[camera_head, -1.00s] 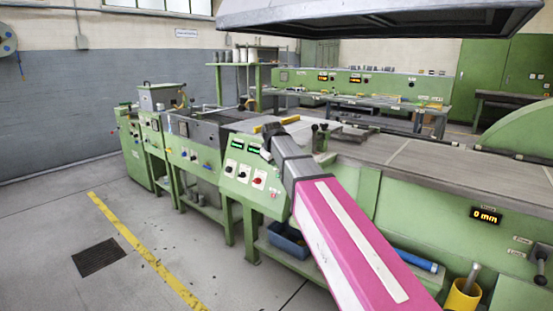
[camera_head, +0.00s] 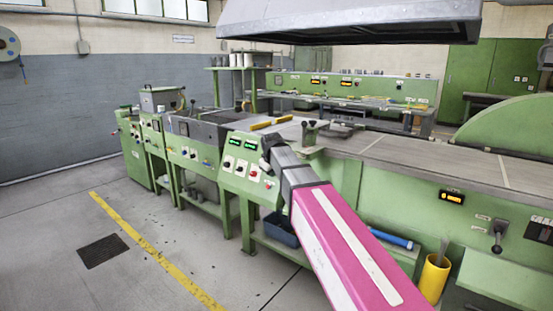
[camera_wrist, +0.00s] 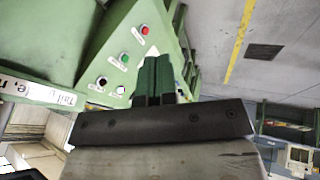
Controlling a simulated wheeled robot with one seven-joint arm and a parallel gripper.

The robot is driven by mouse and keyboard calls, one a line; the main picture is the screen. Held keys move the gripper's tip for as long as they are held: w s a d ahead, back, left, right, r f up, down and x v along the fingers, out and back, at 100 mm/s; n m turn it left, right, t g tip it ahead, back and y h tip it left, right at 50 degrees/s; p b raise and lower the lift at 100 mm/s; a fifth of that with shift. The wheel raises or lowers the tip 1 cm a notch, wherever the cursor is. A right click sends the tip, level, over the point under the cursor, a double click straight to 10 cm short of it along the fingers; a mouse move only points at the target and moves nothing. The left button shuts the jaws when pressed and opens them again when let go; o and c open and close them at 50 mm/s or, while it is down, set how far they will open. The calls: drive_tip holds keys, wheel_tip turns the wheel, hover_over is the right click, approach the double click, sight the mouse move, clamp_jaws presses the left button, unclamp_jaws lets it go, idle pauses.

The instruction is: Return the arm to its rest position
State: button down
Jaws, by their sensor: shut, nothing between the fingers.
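My pink arm reaches forward from the lower right in the head view, ending in a grey and black wrist in front of the green machine's control panel (camera_head: 244,166). My gripper (camera_wrist: 156,62) shows in the wrist view as two dark fingers pressed together, shut and empty. In that view a panel with red, green and black controls (camera_wrist: 123,62) lies to the left of and beyond the fingers. I cannot tell whether they touch it. In the head view the fingertips cannot be made out clearly.
The green extruder line with its long grey worktop (camera_head: 430,157) runs along the right. A grey hood (camera_head: 350,20) hangs above. A blue bin (camera_head: 281,231) and a yellow container (camera_head: 433,278) stand low beside the arm. The floor at left, with a yellow stripe (camera_head: 150,250), is clear.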

drive_tip(key=s+d+f+m+g, duration=0.3)
drive_tip(key=s+d+f+m, duration=0.1)
drive_tip(key=s+d+f, duration=0.6)
drive_tip(key=s+d+f+m+g, duration=0.2)
drive_tip(key=s+d+f+m, duration=0.3)
drive_tip(key=s+d+f, duration=0.6)
drive_tip(key=s+f, duration=0.5)
drive_tip(key=f, duration=0.3)
drive_tip(key=shift+s+g, duration=0.25)
drive_tip(key=shift+g, duration=0.15)
